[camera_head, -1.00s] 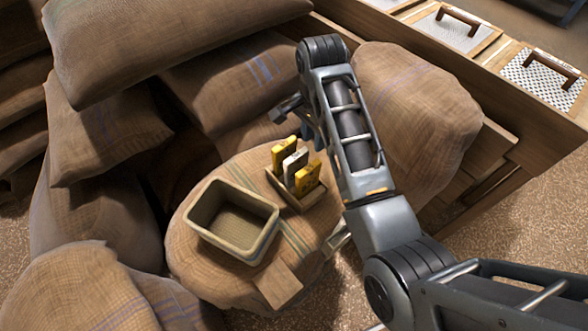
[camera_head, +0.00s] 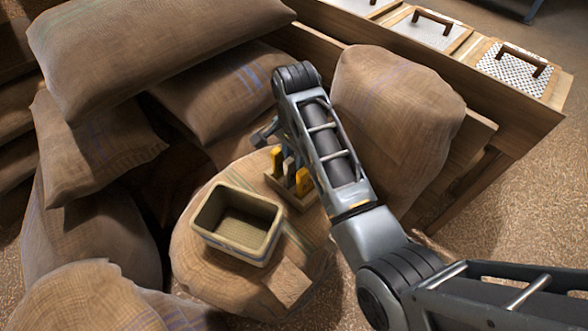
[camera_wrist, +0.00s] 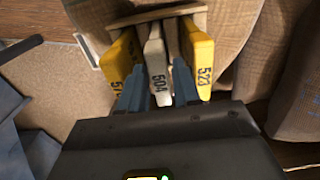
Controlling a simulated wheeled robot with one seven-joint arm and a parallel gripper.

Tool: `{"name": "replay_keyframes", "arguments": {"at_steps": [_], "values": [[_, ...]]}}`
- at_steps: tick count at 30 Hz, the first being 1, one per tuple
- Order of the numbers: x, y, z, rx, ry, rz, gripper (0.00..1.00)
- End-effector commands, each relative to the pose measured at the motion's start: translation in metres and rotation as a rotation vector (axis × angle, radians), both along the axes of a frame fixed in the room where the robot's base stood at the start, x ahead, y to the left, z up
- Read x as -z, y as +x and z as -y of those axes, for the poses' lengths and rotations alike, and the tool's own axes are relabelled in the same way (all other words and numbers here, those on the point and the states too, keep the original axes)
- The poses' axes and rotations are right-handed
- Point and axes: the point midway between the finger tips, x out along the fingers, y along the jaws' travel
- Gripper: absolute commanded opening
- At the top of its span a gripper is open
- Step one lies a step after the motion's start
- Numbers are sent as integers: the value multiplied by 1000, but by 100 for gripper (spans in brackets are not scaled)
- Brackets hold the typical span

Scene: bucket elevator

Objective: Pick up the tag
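Three upright tags stand in a small wooden rack (camera_head: 294,203) on a burlap sack. A white tag marked 504 (camera_wrist: 156,70) is in the middle, with a yellow tag (camera_wrist: 121,58) on its left and a yellow tag marked 523 (camera_wrist: 199,60) on its right. My gripper (camera_wrist: 157,98) is open in the wrist view. Its two blue-grey fingers reach over the rack, one on each side of the white tag. I cannot tell whether they touch it. In the head view my forearm hides much of the gripper, and the tags are partly covered.
An open, empty-looking bin (camera_head: 238,222) stands beside the rack on the same sack (camera_head: 196,268). Full sacks are piled at the left and behind, and another sack (camera_head: 393,125) stands close right of my arm. A wooden bench with handled panels (camera_head: 511,67) runs along the back right.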

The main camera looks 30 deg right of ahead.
Motion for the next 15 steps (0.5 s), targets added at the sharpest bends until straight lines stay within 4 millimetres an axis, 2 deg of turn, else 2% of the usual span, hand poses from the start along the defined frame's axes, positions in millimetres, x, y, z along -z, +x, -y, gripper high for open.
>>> {"name": "replay_keyframes", "arguments": {"at_steps": [9,15], "values": [[42,-1,0,0,0,-3,32],[53,0,0,0,0,0,32]]}}
